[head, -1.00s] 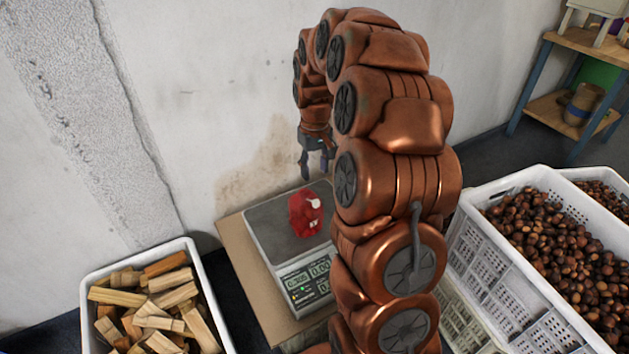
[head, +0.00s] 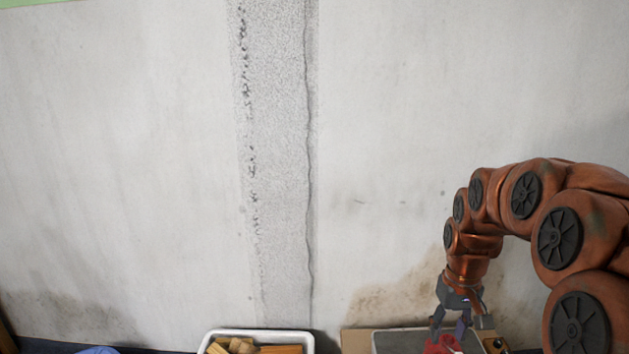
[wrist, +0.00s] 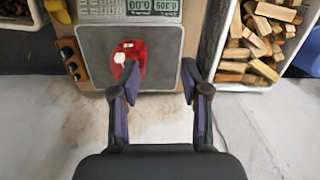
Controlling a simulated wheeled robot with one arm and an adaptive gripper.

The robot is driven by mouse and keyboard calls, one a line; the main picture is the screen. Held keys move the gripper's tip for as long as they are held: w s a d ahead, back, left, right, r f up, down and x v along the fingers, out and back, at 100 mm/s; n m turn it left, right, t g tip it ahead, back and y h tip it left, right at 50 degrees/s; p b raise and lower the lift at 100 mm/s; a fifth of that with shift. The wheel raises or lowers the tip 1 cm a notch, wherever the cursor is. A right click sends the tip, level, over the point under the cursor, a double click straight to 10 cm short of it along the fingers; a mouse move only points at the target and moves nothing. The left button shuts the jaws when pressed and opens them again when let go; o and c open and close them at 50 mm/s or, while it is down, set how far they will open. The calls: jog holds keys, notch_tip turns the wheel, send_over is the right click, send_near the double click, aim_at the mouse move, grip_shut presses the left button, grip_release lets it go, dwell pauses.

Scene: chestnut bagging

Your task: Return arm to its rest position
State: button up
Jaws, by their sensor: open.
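My gripper (head: 450,328) hangs down at the lower right of the head view, above the scale, with its fingers apart. In the wrist view, nothing sits in the gap between the fingertips of my gripper (wrist: 160,88). A red bag (wrist: 134,71) with a white tag rests on the grey plate of the scale (wrist: 165,41), close to the left finger in that picture. The head view shows only the top of the red bag (head: 441,345) at the bottom edge. The scale's display (wrist: 140,5) seems to read 0.305 and 0.00.
A white crate of split wood (head: 258,335) stands left of the scale; the wrist view shows the wood (wrist: 262,40) at right. A pale wall (head: 400,110) rises behind the scale. The air left of my arm is clear.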

jog(key=s+a+g, duration=0.1)
jog(key=s+a, duration=0.5)
jog(key=s, duration=0.6)
jog(key=s+a+g, duration=0.1)
jog(key=s+a, duration=0.5)
jog(key=s, duration=0.7)
jog(key=s+p+v, duration=0.2)
jog(key=p+v, duration=0.9)
jog(key=s+r+p+v, duration=0.1)
jog(key=s+p+v, duration=0.2)
jog(key=p+v, duration=0.8)
jog(key=shift+s+a+r+t, duration=0.35)
jog(key=shift+r+t, duration=0.05)
jog(key=shift+r, duration=0.1)
